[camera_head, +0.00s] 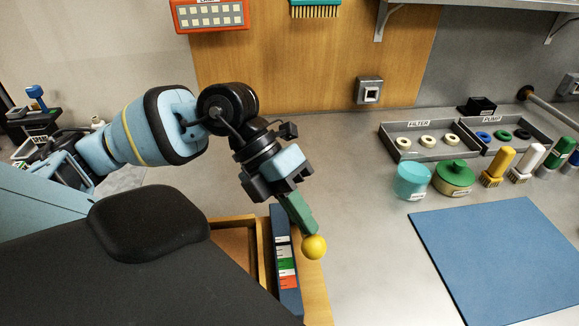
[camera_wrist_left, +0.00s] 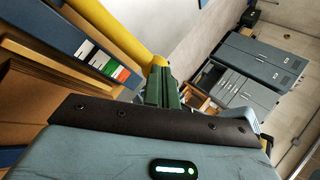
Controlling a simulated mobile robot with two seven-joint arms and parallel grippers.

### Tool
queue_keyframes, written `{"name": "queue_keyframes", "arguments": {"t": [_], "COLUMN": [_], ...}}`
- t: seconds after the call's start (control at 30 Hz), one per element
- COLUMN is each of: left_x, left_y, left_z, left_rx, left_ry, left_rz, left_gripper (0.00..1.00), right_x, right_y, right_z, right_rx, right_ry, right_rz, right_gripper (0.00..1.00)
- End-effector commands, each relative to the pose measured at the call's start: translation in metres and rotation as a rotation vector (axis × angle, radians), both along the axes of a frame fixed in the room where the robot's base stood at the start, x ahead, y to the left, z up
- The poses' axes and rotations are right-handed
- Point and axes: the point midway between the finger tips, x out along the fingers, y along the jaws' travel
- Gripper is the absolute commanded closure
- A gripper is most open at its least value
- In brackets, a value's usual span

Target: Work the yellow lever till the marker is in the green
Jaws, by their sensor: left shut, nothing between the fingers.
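The yellow lever's round knob (camera_head: 313,247) shows just beyond my left gripper's green fingertips (camera_head: 305,228). In the left wrist view the yellow lever (camera_wrist_left: 108,28) runs from the top to the green fingertips (camera_wrist_left: 164,76). My left gripper is shut with nothing between its fingers. The fingertips overlap the knob in the picture; I cannot tell whether they touch it. A blue-grey panel (camera_head: 281,228) carries a scale (camera_head: 286,262) with white, green and red bands. The scale also shows in the left wrist view (camera_wrist_left: 106,64). The marker is too small to tell. My right gripper is out of view.
A wooden drawer or frame (camera_head: 236,237) adjoins the panel. On the counter to the right lie a blue mat (camera_head: 500,262), a teal cup (camera_head: 411,182), a green-lidded pot (camera_head: 453,178), several brushes and the FILTER tray (camera_head: 400,153). The counter between panel and mat is clear.

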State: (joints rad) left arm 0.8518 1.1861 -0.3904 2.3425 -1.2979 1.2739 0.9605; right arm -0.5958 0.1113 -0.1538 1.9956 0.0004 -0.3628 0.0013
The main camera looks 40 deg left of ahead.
Motion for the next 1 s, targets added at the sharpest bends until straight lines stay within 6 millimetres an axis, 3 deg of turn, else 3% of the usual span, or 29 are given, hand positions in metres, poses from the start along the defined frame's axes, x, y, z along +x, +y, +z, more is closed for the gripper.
{"name": "queue_keyframes", "arguments": {"t": [1.0], "left_x": [-0.009], "left_y": [-0.011], "left_z": [-0.022], "left_rx": [0.000], "left_ry": [-0.001], "left_rz": [0.001], "left_gripper": [1.00], "right_x": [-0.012], "right_y": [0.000], "right_z": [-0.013], "right_rx": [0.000], "right_ry": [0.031], "right_rz": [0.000], "right_gripper": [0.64]}}
